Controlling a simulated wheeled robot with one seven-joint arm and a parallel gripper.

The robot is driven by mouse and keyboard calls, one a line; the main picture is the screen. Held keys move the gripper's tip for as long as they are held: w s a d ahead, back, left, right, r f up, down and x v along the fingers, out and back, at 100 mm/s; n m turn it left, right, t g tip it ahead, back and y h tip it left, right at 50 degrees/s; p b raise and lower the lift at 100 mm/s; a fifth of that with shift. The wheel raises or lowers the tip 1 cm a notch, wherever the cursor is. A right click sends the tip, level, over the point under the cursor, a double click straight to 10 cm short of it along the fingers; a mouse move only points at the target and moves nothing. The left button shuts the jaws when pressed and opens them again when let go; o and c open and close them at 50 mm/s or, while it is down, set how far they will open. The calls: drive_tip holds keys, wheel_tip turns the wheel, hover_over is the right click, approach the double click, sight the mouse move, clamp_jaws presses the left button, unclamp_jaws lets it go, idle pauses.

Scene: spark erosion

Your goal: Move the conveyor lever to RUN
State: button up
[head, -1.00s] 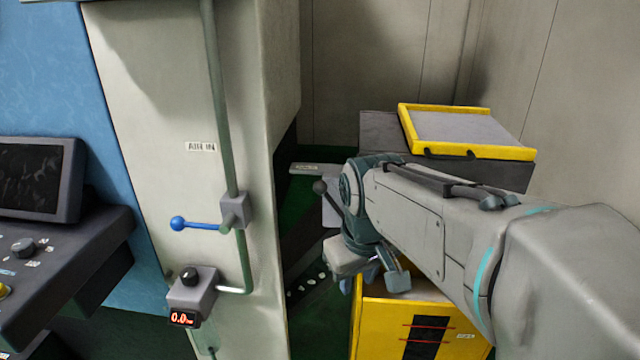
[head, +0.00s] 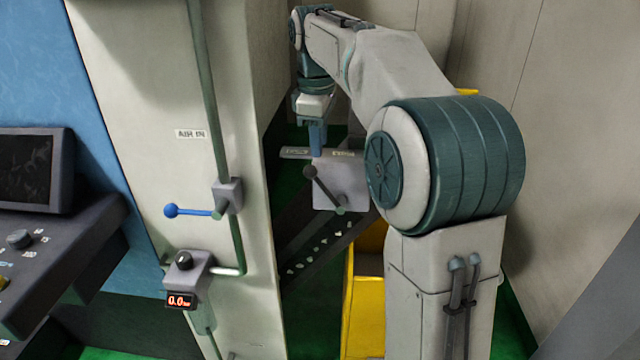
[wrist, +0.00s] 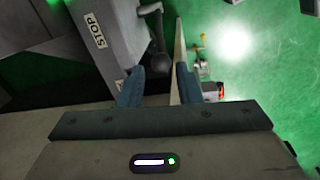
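The conveyor lever (head: 325,190) is a dark rod with a round black knob, tilted up and to the left from its pivot on a grey box (head: 352,188). The small labels along the box's top are unreadable in the head view. In the wrist view a STOP label (wrist: 96,30) shows on the box, with the lever's knob (wrist: 158,74) near it. My gripper (head: 317,150) points down just above the knob in the head view. In the wrist view my gripper (wrist: 159,86) is open, and the knob appears between its blue fingers, apart from both. The depth gap is unclear.
A grey column (head: 165,90) on the left carries a pipe, a blue-handled valve (head: 190,211) and a gauge (head: 181,300) reading 0.0. A dark sloping conveyor (head: 310,245) runs below the box. A yellow bin (head: 364,310) stands beside it. My arm hides much of the right side.

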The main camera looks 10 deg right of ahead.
sight(321, 184)
drive_tip(key=f, duration=0.8)
drive_tip(key=w+f, duration=0.1)
drive_tip(key=f, duration=0.3)
drive_tip(key=shift+w+d, duration=0.1)
drive_tip(key=shift+d, duration=0.25)
clamp_jaws()
